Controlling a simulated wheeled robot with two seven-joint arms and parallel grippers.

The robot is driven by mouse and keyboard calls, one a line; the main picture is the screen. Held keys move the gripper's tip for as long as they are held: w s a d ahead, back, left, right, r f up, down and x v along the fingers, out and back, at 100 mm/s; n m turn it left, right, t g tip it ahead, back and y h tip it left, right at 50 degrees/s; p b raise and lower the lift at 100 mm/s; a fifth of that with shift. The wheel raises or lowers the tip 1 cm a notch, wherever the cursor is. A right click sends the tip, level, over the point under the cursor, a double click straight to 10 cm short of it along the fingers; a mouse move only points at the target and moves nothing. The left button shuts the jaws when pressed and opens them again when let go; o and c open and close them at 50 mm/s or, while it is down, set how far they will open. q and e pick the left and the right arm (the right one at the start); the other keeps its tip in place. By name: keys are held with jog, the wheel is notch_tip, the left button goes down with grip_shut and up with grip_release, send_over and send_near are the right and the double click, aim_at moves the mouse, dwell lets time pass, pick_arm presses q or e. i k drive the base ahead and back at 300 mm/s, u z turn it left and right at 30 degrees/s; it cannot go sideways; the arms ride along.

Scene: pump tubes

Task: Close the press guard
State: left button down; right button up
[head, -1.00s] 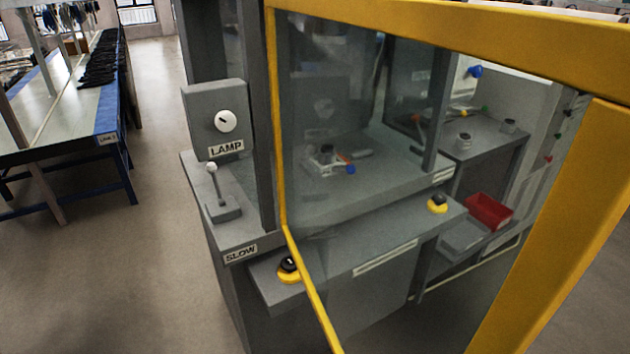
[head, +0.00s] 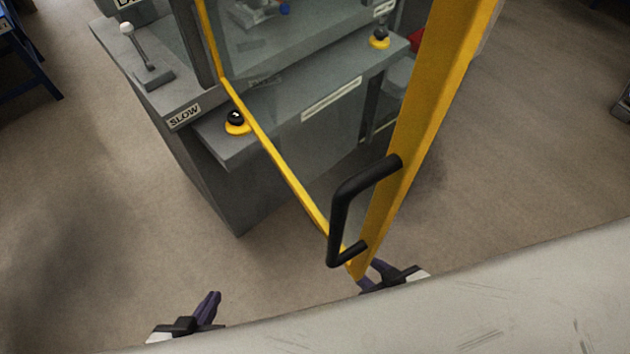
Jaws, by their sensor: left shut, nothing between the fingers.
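The press guard (head: 432,110) is a yellow-framed clear door. It stands swung out from the grey press (head: 240,190), towards me. A black bar handle (head: 343,205) is on its near upright, by the lower corner. My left gripper (head: 211,297) is at the bottom left, shut and empty, well left of the handle and apart from the guard. My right gripper (head: 370,273) is just below the guard's lower near corner, under the handle. Its purple fingers look spread apart, with nothing seen between them. I cannot tell whether it touches the frame.
The press front has two black buttons on yellow bases, one at left (head: 237,121) and one at right (head: 379,39). A lever (head: 138,50) stands near the SLOW label (head: 185,116). Bare floor (head: 520,160) lies right of the guard. A blue-legged table (head: 32,60) is at the far left.

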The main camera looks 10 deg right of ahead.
aim_at(454, 30)
jog(key=k, duration=0.9)
jog(key=z, duration=0.8)
